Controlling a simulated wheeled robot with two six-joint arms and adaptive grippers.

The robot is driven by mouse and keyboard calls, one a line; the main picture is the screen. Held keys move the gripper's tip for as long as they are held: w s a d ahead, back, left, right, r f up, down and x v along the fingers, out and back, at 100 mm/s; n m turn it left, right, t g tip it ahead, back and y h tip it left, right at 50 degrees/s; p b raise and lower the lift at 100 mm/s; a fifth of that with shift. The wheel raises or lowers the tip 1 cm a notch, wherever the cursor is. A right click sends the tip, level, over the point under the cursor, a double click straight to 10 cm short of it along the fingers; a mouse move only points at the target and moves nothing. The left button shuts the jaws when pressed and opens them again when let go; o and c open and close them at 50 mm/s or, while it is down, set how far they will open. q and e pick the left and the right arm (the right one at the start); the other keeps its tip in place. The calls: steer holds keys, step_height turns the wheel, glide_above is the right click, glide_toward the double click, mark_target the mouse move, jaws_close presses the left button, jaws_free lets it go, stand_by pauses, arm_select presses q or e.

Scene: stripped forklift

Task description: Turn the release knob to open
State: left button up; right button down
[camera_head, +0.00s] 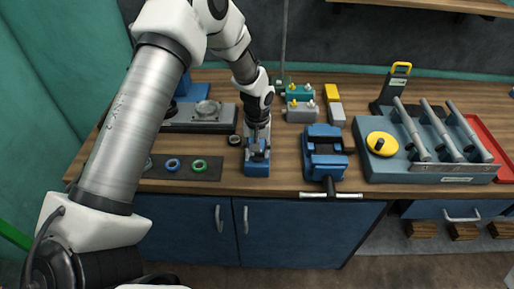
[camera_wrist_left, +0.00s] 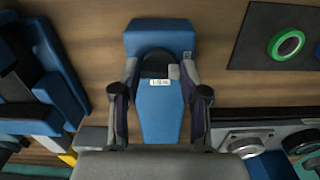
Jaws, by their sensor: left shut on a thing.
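A round yellow knob with a black grip (camera_head: 381,143) sits on the left part of a grey-blue lever unit (camera_head: 420,172), on the right side of the bench in the head view. I take it for the release knob; its open or shut setting cannot be read. My left gripper (camera_head: 257,143) is well to the left of it, pointing down over the bench. It is shut on a blue tool with a small white label (camera_wrist_left: 159,108), between the two fingers in the left wrist view (camera_wrist_left: 159,78). The tool's blue base (camera_head: 257,169) is at the bench's front part. My right gripper is out of view.
A blue vise (camera_head: 325,160) stands between my left gripper and the lever unit, its handle over the front edge. Three grey levers rise from the unit. A black mat (camera_head: 185,173) with blue and green rings lies left. Small coloured blocks (camera_head: 300,112) stand behind.

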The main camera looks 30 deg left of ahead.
arm_select(q)
steer(key=shift+w+r+n, duration=0.1)
steer(key=shift+w+n, duration=0.1)
steer(key=shift+n, duration=0.1)
steer(key=o, duration=1.1)
steer(key=shift+o, duration=0.2)
steer(key=shift+a, duration=0.1)
step_height(320, 180, up, 12)
